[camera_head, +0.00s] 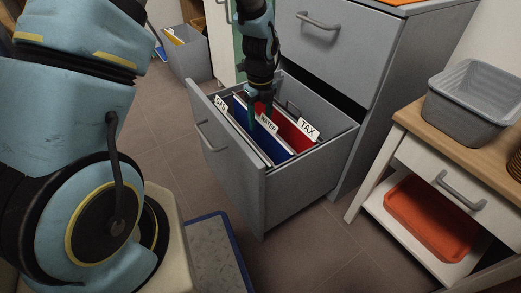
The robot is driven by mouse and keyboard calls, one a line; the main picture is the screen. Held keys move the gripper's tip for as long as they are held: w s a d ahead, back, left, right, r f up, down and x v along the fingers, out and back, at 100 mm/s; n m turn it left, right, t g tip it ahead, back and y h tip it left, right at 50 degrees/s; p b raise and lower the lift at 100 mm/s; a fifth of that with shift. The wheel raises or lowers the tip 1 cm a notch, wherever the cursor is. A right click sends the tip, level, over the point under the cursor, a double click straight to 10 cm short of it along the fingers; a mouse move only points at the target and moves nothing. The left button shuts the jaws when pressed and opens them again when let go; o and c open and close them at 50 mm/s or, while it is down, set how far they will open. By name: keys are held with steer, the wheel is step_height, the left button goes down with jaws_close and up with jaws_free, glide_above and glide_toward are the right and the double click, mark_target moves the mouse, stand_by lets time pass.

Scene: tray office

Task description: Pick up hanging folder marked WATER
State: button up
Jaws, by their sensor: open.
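The folder marked WATER (268,123) hangs in the open lower drawer (226,147) of the grey cabinet. Its white label faces up, between other folders. A red folder (293,133) with a TAX label (309,129) hangs to its right. A blue folder (262,141) hangs to its left, and another label (221,104) marked TAX stands at the drawer's left. My gripper (260,114) points down into the drawer, with its open fingers at the WATER label. I cannot tell if the fingers touch the folder.
A closed upper drawer (330,38) rises behind the open one. A side table (408,118) with a grey bin (474,103) and an orange tray (430,216) stands at the right. A grey box (190,57) is at the back left. Some tiled floor (308,238) is clear.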

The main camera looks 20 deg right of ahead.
mark_target(261, 130)
step_height(261, 130, down, 5)
steer(key=shift+r+b, duration=0.1)
steer(key=shift+b, duration=0.95)
steer(key=shift+r, duration=0.1)
steer(key=shift+c, duration=0.3)
jaws_close()
